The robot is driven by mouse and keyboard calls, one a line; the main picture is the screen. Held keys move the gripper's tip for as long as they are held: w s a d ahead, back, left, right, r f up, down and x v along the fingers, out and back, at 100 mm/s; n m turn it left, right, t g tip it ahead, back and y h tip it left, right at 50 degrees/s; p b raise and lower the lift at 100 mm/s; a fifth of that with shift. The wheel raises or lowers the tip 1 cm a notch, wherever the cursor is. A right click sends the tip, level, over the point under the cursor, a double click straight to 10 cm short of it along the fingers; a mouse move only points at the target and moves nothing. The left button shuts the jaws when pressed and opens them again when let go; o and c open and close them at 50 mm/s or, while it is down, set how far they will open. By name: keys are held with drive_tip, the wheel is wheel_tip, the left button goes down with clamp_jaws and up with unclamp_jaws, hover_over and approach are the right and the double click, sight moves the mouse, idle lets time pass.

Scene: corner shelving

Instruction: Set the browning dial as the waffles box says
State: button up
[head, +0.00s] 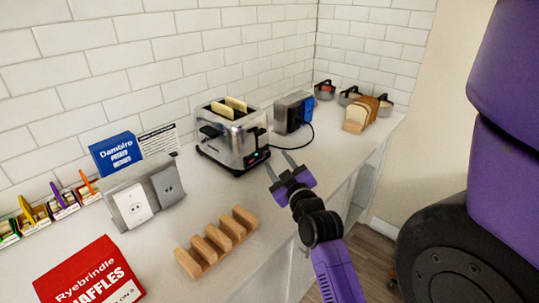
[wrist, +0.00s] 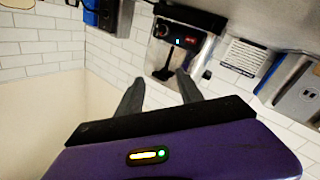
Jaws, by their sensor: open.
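The red waffles box (head: 72,268) lies at the front left, cut off by the picture edge; its print reads "Ryebrindle WAFFLES", with a partial line ending "ON 2". The chrome and black toaster (head: 228,142) stands on the counter with two pale slices in its slots. In the wrist view the toaster (wrist: 185,18) shows a round reddish knob (wrist: 162,30), seemingly the browning dial, beside a small blue light and red marks. The dial's setting is too small to read. My gripper (head: 275,159) is open and empty, apart from the toaster at its right; its fingers point toward the toaster's control end in the wrist view (wrist: 159,77).
A blue and grey appliance (head: 293,113) with a black cord stands behind the toaster.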

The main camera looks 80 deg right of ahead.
drive_tip(key=d+n, duration=0.2)
drive_tip(key=d, duration=0.4)
drive_tip(key=n+y, duration=0.3)
drive_tip(key=n, duration=0.1)
approach(267, 155)
drive_tip(key=shift+w+d+r+g, duration=0.1)
drive_tip(key=shift+w+r+g, duration=0.05)
drive_tip(key=shift+r+g, duration=0.15)
drive_tip(key=shift+f, duration=0.2)
drive_tip(key=shift+w+d, duration=0.3)
drive_tip(key=shift+w, duration=0.05)
drive_tip(key=shift+p+x, duration=0.65)
drive_tip(key=shift+x, duration=2.75)
clamp_jaws()
